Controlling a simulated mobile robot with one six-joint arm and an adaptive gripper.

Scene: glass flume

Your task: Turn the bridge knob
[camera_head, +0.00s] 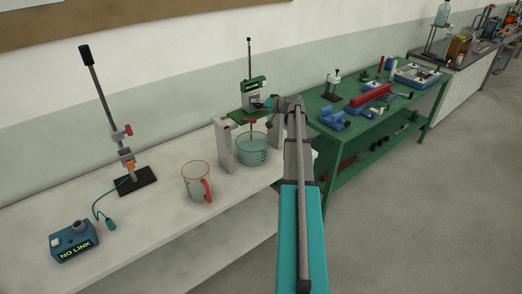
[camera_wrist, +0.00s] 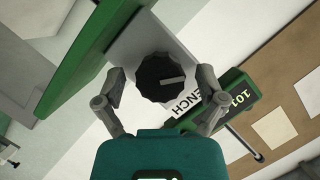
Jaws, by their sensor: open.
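The black, faceted bridge knob (camera_wrist: 160,72) with a pale pointer line shows in the middle of the wrist view, on a light grey plate (camera_wrist: 127,42). My gripper (camera_wrist: 162,84) is open, with one finger on each side of the knob. A gap shows beside each fingertip, and I cannot tell any contact. In the head view, my gripper (camera_head: 267,103) is at the green-topped bridge (camera_head: 226,147) with white uprights. The knob is not discernible there.
A green display (camera_wrist: 229,100) stands close to my right finger in the wrist view. Below the bridge is a teal glass vessel (camera_head: 253,151). A red-handled jug (camera_head: 195,183), a clamp stand (camera_head: 135,181) and a blue "NO LINK" box (camera_head: 74,242) stand left on the white bench.

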